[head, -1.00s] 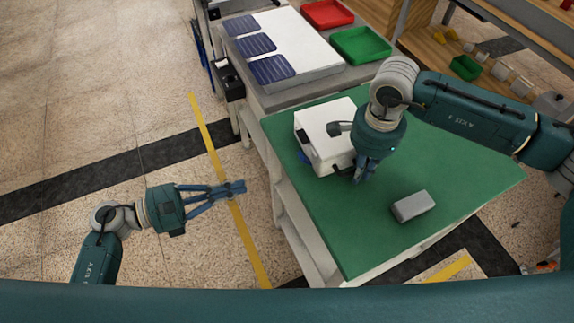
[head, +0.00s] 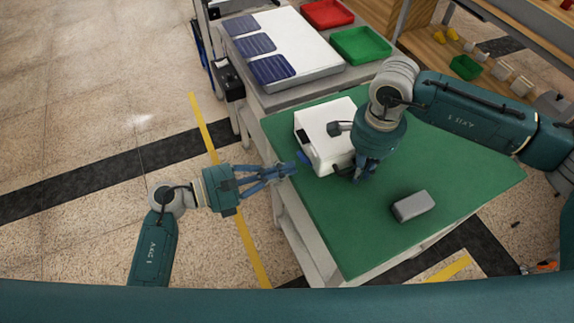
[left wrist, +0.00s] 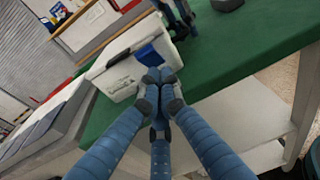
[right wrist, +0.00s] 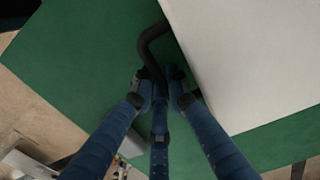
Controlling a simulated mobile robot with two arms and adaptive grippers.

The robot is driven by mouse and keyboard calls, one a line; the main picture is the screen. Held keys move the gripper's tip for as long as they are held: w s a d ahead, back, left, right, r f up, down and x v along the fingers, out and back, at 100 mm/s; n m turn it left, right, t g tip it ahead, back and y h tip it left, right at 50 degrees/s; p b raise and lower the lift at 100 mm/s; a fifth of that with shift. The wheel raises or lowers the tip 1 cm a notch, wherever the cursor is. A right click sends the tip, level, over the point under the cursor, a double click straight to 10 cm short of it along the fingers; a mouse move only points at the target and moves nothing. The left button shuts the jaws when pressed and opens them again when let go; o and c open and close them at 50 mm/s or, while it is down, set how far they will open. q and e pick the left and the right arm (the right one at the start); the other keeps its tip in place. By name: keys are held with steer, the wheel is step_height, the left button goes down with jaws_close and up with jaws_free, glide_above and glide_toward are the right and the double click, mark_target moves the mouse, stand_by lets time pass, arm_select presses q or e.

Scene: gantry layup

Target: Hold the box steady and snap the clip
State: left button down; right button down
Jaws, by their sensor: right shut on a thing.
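The white box (head: 325,128) stands on the green mat (head: 330,225). Its blue clip (left wrist: 148,54) is on the side facing my left gripper, and shows small in the head view (head: 303,158). My right gripper (right wrist: 163,88) is shut on the box's black handle (right wrist: 148,45), low beside the box. My left gripper (head: 288,169) points at the clip from the table's left edge. Its fingertips (left wrist: 158,84) are together with nothing visible between them, and look a little short of the box. In the head view my right arm covers part of the box.
A grey block (head: 413,206) lies on the mat right of my right gripper. Behind the box is a side table with a white board (head: 300,50), blue pads (head: 255,45), a red tray (head: 327,12) and a green tray (head: 361,45). The front of the mat is clear.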

arm_select(q)
steer(key=shift+w+d+r, duration=0.15)
steer(key=shift+d+r, duration=0.2)
steer(key=shift+w+d+r+g+y, duration=0.15)
steer(key=shift+r+g+y, duration=0.35)
steer(key=shift+y, duration=0.5)
steer(key=shift+w+d+r+y, duration=0.15)
steer(key=shift+d+r, duration=0.15)
steer(key=shift+r, duration=0.25)
steer(key=shift+d+r+y, duration=0.15)
steer(key=shift+d+r, duration=0.15)
steer(key=shift+r, duration=0.4)
steer(key=shift+r, duration=0.6)
